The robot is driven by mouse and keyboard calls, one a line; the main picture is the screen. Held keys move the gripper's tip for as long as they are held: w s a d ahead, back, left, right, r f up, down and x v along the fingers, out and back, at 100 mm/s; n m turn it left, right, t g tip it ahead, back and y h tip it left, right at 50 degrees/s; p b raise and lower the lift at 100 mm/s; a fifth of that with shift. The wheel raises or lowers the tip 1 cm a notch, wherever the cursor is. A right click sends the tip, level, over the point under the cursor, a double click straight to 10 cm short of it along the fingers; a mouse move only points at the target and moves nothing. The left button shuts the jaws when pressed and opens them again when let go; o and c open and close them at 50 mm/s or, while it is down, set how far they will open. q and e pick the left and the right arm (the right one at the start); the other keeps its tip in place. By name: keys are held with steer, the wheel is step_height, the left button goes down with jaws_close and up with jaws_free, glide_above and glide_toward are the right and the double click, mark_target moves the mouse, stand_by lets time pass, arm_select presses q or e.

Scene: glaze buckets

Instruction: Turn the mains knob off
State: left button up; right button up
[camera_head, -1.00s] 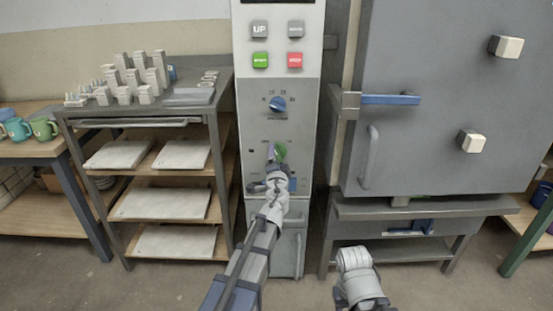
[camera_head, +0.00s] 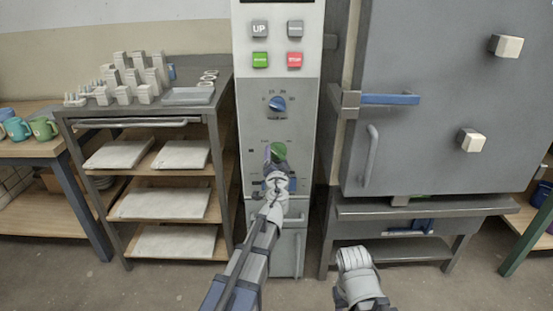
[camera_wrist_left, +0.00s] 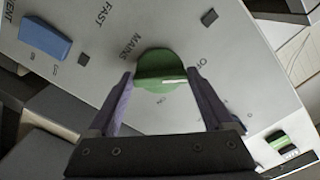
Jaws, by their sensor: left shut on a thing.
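The round green mains knob (camera_head: 279,149) is on the lower part of the grey control panel (camera_head: 302,122). In the left wrist view the knob (camera_wrist_left: 158,66) sits between the two fingers of my left gripper (camera_wrist_left: 163,88), which is shut on it. Its white mark points right, toward the side of the "OFF" lettering; the exact setting is hard to tell. In the head view my left gripper (camera_head: 270,160) reaches up to the panel and partly covers the knob. My right arm shows low at the right, but its jaws are hidden.
A blue dial (camera_head: 277,104) and the green and red buttons (camera_head: 295,60) are higher on the panel. A blue switch (camera_wrist_left: 45,38) is near the knob. A shelf rack (camera_head: 216,125) stands left, and a big grey kiln (camera_head: 430,140) right.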

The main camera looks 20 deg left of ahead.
arm_select(q)
steer(key=o, duration=1.1)
steer(key=shift+o, duration=0.2)
steer(key=v, duration=0.8)
steer(key=shift+w, duration=0.1)
